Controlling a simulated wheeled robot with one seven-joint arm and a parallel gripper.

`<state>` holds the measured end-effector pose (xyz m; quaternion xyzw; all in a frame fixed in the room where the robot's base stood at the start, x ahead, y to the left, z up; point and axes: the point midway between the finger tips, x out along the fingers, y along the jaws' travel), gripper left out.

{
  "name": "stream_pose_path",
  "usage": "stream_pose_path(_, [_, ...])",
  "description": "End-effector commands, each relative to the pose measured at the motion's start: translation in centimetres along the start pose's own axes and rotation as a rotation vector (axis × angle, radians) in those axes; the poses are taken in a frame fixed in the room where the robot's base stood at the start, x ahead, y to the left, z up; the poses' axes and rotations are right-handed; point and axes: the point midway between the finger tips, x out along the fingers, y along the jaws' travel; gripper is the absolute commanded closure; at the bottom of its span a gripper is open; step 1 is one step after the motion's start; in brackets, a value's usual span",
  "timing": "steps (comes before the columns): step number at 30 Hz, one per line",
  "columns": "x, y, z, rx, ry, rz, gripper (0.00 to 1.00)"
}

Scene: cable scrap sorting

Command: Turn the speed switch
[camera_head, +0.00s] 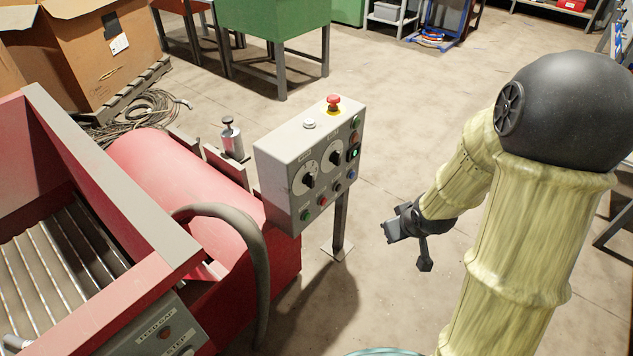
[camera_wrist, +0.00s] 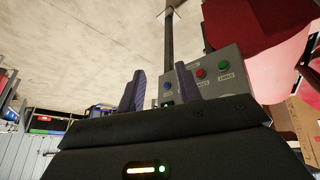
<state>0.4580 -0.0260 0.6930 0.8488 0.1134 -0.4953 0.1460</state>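The grey control box (camera_head: 285,150) stands on a post in the head view. Its front has two round white dials with black rotary switches, one on the left (camera_head: 309,180) and one on the right (camera_head: 336,157). Their labels are too small to read, so I cannot tell which is the speed switch. My gripper (camera_head: 390,231) is right of the box, apart from it. In the wrist view, the two fingers of my gripper (camera_wrist: 159,75) are spread with nothing between them. The box (camera_wrist: 233,68) appears upside down beyond them; the rotary switches are hidden there.
A red mushroom button (camera_head: 333,103) and a white button (camera_head: 309,124) top the box. Several coloured buttons surround the dials. A red machine (camera_head: 175,170) with a grey hose (camera_head: 252,245) stands at left. The floor (camera_head: 400,130) behind my gripper is clear.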

Motion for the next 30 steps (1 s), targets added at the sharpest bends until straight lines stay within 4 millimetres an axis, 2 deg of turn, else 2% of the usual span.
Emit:
stream_pose_path(1, [1.5, 0.3, -0.5, -0.039, 0.043, -0.028, 0.66])
stream_pose_path(3, [3.3, 0.3, -1.5, -0.101, 0.128, -0.076, 0.66])
stream_pose_path(6, [5.3, -0.3, -2.8, -0.171, 0.265, -0.159, 0.66])
stream_pose_path(11, [6.9, -2.0, -4.4, -0.231, 0.522, -0.314, 0.66])
stream_pose_path(14, [6.7, -3.0, -5.1, -0.232, 0.704, -0.413, 0.66])
stream_pose_path(18, [5.1, -3.8, -5.5, -0.207, 0.940, -0.521, 0.66])
stream_pose_path(21, [4.0, -4.0, -5.6, -0.188, 1.045, -0.563, 0.66])
stream_pose_path(30, [3.5, -4.0, -5.6, -0.183, 1.090, -0.579, 0.66])
